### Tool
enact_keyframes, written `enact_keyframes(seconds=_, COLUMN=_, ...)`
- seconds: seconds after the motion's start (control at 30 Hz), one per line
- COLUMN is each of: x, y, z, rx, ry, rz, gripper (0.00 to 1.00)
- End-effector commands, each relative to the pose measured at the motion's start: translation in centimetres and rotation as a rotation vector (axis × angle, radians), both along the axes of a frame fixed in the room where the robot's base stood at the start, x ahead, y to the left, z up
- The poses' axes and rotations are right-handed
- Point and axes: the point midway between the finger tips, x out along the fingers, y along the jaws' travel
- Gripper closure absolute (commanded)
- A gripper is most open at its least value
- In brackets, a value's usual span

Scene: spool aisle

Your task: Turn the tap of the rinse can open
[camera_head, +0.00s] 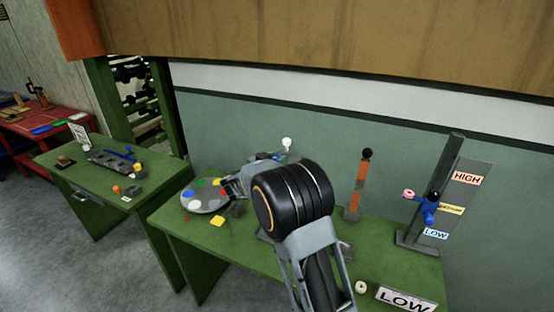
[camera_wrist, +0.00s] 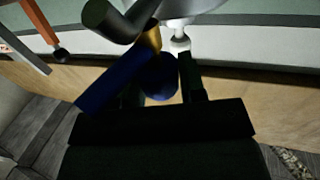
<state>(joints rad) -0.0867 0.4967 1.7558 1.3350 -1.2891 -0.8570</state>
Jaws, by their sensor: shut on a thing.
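In the wrist view, which looks upside down, a blue bar handle (camera_wrist: 115,80) meets a brass-coloured stem (camera_wrist: 151,39), beside a dark grey cylinder (camera_wrist: 108,18). These look like the tap. A rounded blue part (camera_wrist: 160,80) sits between the fingers of my gripper (camera_wrist: 165,77), which is shut on the blue handle. One finger is partly hidden. A pale grey surface (camera_wrist: 190,6) at the top edge may be the can. In the head view my gripper (camera_head: 231,187) reaches left beside the palette; the can and tap are hidden or too small to tell.
An orange post (camera_head: 361,185) and a lever stand marked HIGH (camera_head: 467,178) stand right. Another green table (camera_head: 75,175) is left; floor lies between.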

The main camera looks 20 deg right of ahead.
Motion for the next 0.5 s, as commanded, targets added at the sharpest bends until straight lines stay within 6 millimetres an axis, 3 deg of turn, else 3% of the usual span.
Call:
enact_keyframes(seconds=0.2, x=0.06, y=-0.01, z=0.28, rx=-0.003, ry=-0.006, rz=0.002, gripper=0.86)
enact_keyframes(seconds=0.23, x=0.06, y=-0.01, z=0.28, rx=-0.003, ry=-0.006, rz=0.002, gripper=0.61)
enact_keyframes(seconds=0.5, x=0.04, y=0.0, z=0.14, rx=-0.001, ry=-0.003, rz=0.002, gripper=0.37)
